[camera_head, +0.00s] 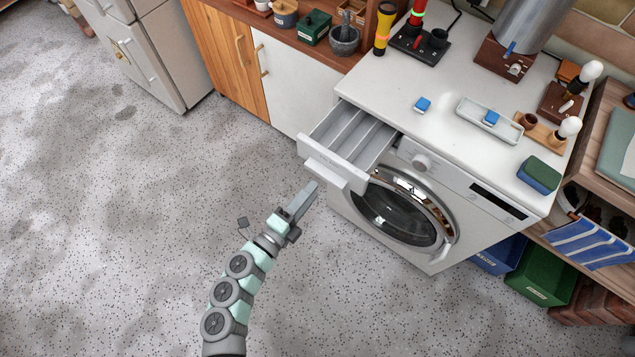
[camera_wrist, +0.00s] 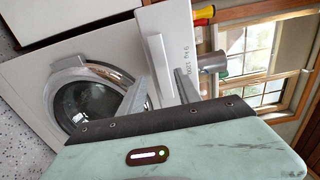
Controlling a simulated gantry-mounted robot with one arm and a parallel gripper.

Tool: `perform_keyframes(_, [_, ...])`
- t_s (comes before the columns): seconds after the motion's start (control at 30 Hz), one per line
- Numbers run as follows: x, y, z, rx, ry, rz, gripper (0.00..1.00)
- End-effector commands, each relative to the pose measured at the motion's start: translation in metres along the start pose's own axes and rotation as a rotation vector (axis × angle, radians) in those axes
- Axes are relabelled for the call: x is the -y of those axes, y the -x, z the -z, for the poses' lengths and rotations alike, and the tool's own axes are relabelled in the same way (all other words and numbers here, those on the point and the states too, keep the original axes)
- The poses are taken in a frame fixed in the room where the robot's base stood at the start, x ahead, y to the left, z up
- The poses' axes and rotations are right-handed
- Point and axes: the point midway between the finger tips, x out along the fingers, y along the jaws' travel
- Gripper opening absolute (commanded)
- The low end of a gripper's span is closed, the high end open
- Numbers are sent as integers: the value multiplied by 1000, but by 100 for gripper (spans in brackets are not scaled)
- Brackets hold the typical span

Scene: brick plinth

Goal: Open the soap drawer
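The soap drawer (camera_head: 318,145) of the white washing machine (camera_head: 385,250) is pulled well out at the machine's upper left, and its inner compartments show from above. Its front carries a pale bar handle (camera_head: 325,176). My gripper (camera_head: 312,190) is just in front of and below this handle. In the wrist view the two grey fingers of my gripper (camera_wrist: 163,78) are spread apart, with the drawer's handle (camera_wrist: 155,58) between their tips. The handle does not fill the gap. I cannot tell whether either finger touches it.
The round door (camera_head: 400,215) is shut below the drawer. A white cabinet (camera_head: 295,85) stands to the left. The speckled floor (camera_head: 130,240) is clear.

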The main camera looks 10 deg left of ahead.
Motion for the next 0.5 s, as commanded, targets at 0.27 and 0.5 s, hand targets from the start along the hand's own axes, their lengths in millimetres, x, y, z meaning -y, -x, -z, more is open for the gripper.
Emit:
perform_keyframes(0.27, [-2,51,-1,4,1,-4,40])
perform_keyframes(0.5, [-1,63,0,2,1,-1,40])
